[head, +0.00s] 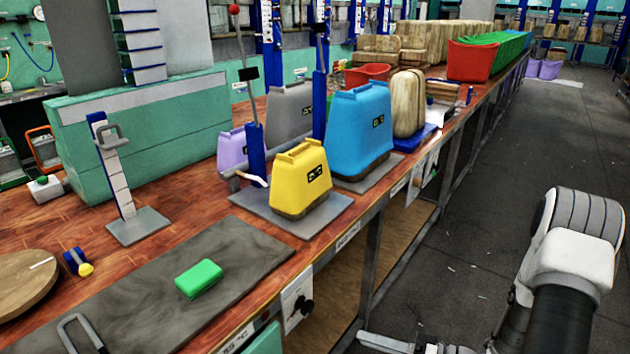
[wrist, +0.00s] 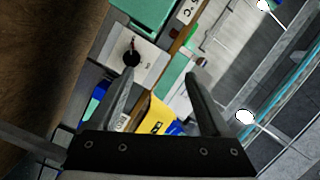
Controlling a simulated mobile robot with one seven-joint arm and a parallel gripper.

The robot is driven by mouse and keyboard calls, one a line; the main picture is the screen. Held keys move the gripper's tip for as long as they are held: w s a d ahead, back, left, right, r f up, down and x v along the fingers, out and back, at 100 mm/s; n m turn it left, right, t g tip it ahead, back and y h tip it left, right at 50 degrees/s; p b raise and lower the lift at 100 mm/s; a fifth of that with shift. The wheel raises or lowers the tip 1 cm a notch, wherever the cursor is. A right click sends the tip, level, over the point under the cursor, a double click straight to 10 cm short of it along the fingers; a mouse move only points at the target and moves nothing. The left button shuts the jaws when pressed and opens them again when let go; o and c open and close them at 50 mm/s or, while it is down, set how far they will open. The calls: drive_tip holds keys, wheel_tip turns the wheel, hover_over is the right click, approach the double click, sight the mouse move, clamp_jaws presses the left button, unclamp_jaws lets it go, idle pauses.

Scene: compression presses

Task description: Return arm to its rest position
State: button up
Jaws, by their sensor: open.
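My gripper (wrist: 161,75) is open in the wrist view, its two grey fingers apart with nothing held between them. Behind the fingers, farther off, are the bench front with a black knob (wrist: 132,58) and the yellow mould. In the head view my arm, with white and black links, is at the lower right, beside the workbench and over the aisle floor. Metal parts that look like the gripper's end show at the bottom edge, in front of the bench; most of it is cut off there.
The wooden workbench (head: 185,225) runs along the left. On it are a yellow mould (head: 300,180), a blue mould (head: 360,130), a green block (head: 199,278) on a grey plate, and a blue lever press (head: 255,150). The aisle floor (head: 480,190) on the right is clear.

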drive_tip(key=s+a+r+n+g+h, duration=0.3)
drive_tip(key=s+r+g+h, duration=0.65)
drive_tip(key=r, duration=0.55)
drive_tip(key=s+d+r+m+t+h+p, duration=0.1)
drive_tip(key=r+t+h+p, duration=0.1)
drive_tip(key=r+p, duration=0.3)
drive_tip(key=s+d+r+m+t+h+p, duration=0.1)
drive_tip(key=r+p, duration=0.4)
drive_tip(key=r, duration=0.7)
drive_tip(key=s+d+r+m+t+h+p, duration=0.1)
drive_tip(key=d+r+t+h+p, duration=0.1)
drive_tip(key=r+t+p, duration=0.3)
wheel_tip(320, 180, up, 4)
drive_tip(key=shift+s+d+f+h, duration=0.15)
drive_tip(key=shift+d+f+h, duration=0.15)
drive_tip(key=shift+h, duration=0.35)
